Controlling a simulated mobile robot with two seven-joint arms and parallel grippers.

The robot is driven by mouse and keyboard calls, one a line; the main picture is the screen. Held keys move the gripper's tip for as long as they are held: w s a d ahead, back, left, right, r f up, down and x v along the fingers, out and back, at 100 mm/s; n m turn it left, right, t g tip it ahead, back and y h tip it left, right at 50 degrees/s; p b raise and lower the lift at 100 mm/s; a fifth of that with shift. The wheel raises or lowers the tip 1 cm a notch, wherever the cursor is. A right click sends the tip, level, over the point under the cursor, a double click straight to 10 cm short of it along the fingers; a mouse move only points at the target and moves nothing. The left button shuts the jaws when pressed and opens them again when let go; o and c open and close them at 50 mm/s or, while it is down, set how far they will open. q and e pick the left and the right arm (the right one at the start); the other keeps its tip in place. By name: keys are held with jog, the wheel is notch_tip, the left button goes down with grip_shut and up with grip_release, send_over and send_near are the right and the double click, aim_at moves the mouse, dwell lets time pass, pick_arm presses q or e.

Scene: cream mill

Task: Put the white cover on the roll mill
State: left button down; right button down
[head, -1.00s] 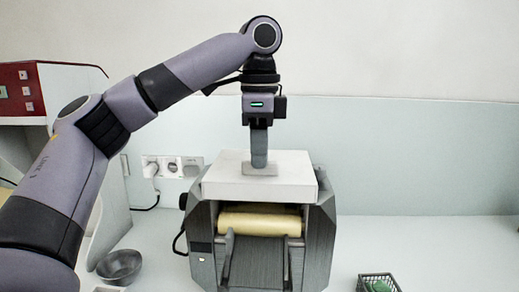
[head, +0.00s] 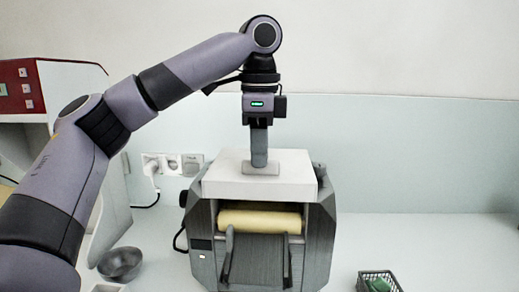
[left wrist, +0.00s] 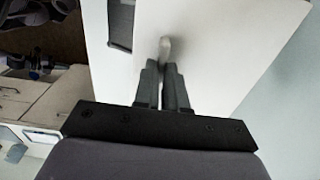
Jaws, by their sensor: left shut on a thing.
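The white cover (head: 225,183) is a flat white box-shaped lid with a small handle on top. In the head view it sits over the top of the grey roll mill (head: 318,230), above the cream-coloured roll (head: 260,219). Whether it rests fully on the mill or hangs just above it I cannot tell. My left gripper (head: 259,165) points straight down and is shut on the cover's handle. In the left wrist view the fingers (left wrist: 163,85) are closed around the pale handle, with the white cover (left wrist: 220,45) spread beneath. My right gripper is not in view.
A dark metal bowl (head: 121,264) stands left of the mill. A small wire basket (head: 378,281) with something green in it stands at the lower right. Wall sockets (head: 172,164) are behind on the left. The bench right of the mill is mostly clear.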

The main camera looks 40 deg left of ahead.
pick_arm(q)
jog(key=shift+f, duration=0.15)
jog(key=c, duration=1.1)
grip_release()
jog(key=shift+r, duration=3.55)
